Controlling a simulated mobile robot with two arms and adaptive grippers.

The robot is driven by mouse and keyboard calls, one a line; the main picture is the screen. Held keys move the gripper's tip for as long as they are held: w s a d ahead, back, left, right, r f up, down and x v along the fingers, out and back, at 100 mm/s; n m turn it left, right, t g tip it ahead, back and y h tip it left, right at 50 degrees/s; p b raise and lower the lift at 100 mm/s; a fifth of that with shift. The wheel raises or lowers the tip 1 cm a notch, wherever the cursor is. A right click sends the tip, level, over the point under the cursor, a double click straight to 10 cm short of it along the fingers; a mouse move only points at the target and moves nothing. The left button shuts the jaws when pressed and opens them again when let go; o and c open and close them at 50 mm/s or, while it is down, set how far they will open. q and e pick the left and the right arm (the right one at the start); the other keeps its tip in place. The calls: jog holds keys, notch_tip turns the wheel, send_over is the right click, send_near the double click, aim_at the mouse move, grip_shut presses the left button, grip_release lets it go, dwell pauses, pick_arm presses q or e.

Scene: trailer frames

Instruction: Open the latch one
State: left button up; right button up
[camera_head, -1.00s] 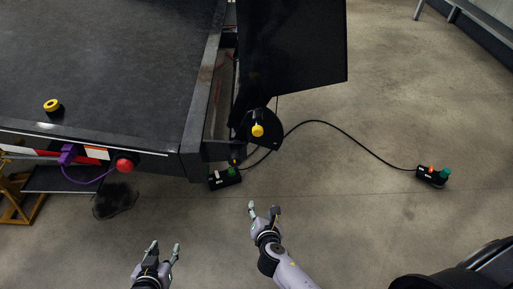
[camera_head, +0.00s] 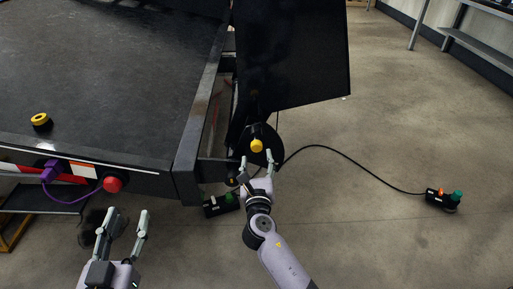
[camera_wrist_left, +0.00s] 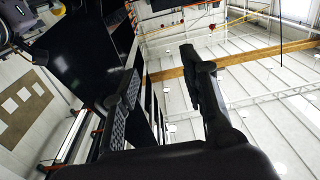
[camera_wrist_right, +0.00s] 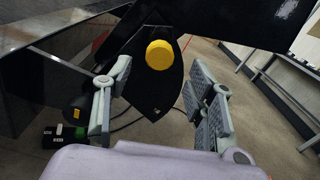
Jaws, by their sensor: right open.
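The latch has a yellow knob (camera_head: 257,146) on a dark rounded plate (camera_head: 272,140) at the trailer's rear corner, below the tall black panel (camera_head: 290,55). In the right wrist view the yellow knob (camera_wrist_right: 159,54) lies ahead, between and beyond the fingertips. My right gripper (camera_head: 257,162) is open and empty just below the knob, with a gap still visible in the wrist view. My left gripper (camera_head: 128,220) is open and empty in front of the trailer's edge, left of the right arm. The left wrist view shows its spread fingers (camera_wrist_left: 165,68) against the ceiling.
The trailer bed (camera_head: 110,75) carries a yellow-and-black button (camera_head: 41,122). A red knob (camera_head: 113,184) and a purple plug (camera_head: 50,170) are on its edge. A black control box (camera_head: 220,205) lies near the corner; another (camera_head: 443,199) lies right on a cable. The floor at right is mostly clear.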

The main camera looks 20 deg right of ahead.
aim_at(257, 148)
jog(key=b+x, duration=0.1)
jog(key=x, duration=0.6)
jog(key=shift+w+f+b, duration=0.15)
jog(key=shift+b, duration=0.2)
jog(key=shift+w+d, duration=0.15)
jog(key=shift+w, duration=0.05)
pick_arm(q)
notch_tip(257, 148, up, 9)
jog(key=s+t+h, duration=0.2)
jog(key=t, duration=0.3)
jog(key=shift+d, duration=0.35)
jog(key=shift+s+f, duration=0.1)
pick_arm(e)
grip_shut()
